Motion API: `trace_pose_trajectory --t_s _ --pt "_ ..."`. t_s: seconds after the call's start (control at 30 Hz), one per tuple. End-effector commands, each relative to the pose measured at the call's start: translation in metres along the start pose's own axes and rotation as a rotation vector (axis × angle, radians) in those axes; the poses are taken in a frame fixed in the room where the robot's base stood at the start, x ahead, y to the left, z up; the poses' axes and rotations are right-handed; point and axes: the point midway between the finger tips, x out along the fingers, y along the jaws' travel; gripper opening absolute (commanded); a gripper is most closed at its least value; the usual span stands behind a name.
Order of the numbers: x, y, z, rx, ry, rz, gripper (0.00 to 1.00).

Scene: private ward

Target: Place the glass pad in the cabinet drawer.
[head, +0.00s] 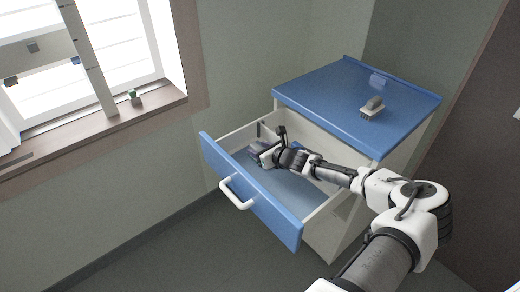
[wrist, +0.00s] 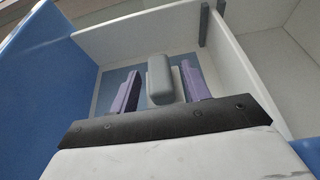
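The cabinet drawer (head: 243,202) is pulled well out, and its blue floor and pale walls show. My gripper (head: 262,150) reaches down into its far left part. In the wrist view its two purple fingers (wrist: 160,68) are apart. A small block, pale on one side and grey on the other, which looks like the glass pad (wrist: 160,78), is between them over the blue drawer floor. A gap shows on its left side; the right finger is close beside it, and I cannot tell whether they touch.
The drawer walls stand close around my gripper.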

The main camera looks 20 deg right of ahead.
Motion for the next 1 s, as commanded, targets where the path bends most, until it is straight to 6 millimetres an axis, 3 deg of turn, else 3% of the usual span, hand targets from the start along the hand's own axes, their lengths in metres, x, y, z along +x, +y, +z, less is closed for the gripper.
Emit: trace_pose_trajectory --t_s 0.37,0.8,1.0 --pt "-0.009 -0.001 0.002 0.000 -0.001 -0.002 0.47" --pt "-0.097 -0.001 0.002 -0.002 0.000 -0.001 0.47" --pt "-0.118 0.000 0.003 -0.001 0.000 0.001 0.47"
